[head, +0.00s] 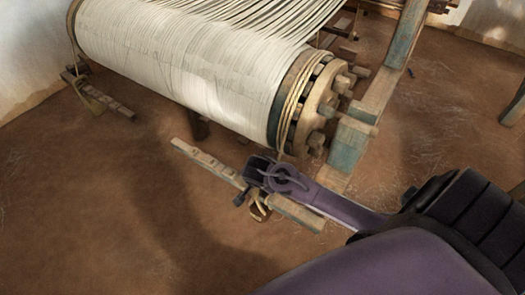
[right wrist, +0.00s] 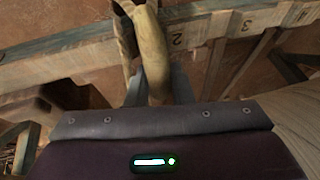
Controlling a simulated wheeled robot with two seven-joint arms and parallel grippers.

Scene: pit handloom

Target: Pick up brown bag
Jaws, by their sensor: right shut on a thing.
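My right gripper (head: 250,183) is at the wooden plank beside the loom's beam, low over the floor. It is shut on a tan-brown, cloth-like thing, which I take to be the brown bag (right wrist: 152,50). In the right wrist view the bag runs up from between the grey fingers of the gripper (right wrist: 157,88), in front of the numbered plank (right wrist: 205,38). In the head view only a small curved tan part of it (head: 258,208) shows below the gripper; the rest is hidden. I cannot tell whether it touches the plank. My left gripper is not in view.
The big white warp beam (head: 180,60) fills the upper middle, with a pegged wooden end (head: 320,105). A greenish wooden post (head: 350,145) stands just right of the gripper. Another plank (head: 112,103) is at left. The brown floor (head: 80,210) at lower left is clear.

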